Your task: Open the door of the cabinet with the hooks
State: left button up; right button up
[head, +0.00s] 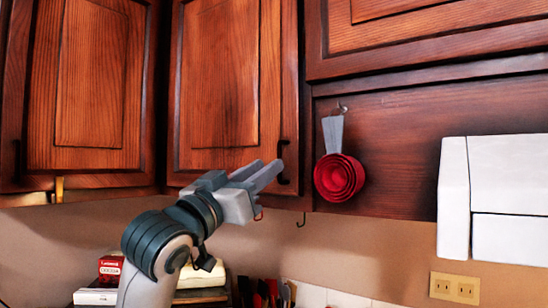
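The cabinet with the hooks has a reddish-brown wood door (222,75) in the middle of the head view, and it looks shut. A dark curved handle (283,162) is at the door's lower right edge. A small dark hook (301,220) hangs under the cabinet, and a reddish one (259,215) shows beside my gripper. My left gripper (266,172) is in front of the door's lower right corner, its two grey fingers apart, pointing up and right towards the handle. The fingertips are just left of the handle in the picture; I cannot tell whether they touch it. My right gripper is not in view.
Red measuring cups (339,177) hang on the wood panel to the right. A white box-like fixture (495,197) is at the far right. Another cabinet door (90,75) is at the left. Boxes (111,265) and utensils (266,293) stand below.

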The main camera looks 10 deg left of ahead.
pick_arm(q)
jog(key=p+x, duration=0.1)
jog(key=x, duration=0.3)
jog(key=shift+w+d, duration=0.1)
jog(key=shift+w, duration=0.1)
grip_shut()
dwell(1.3)
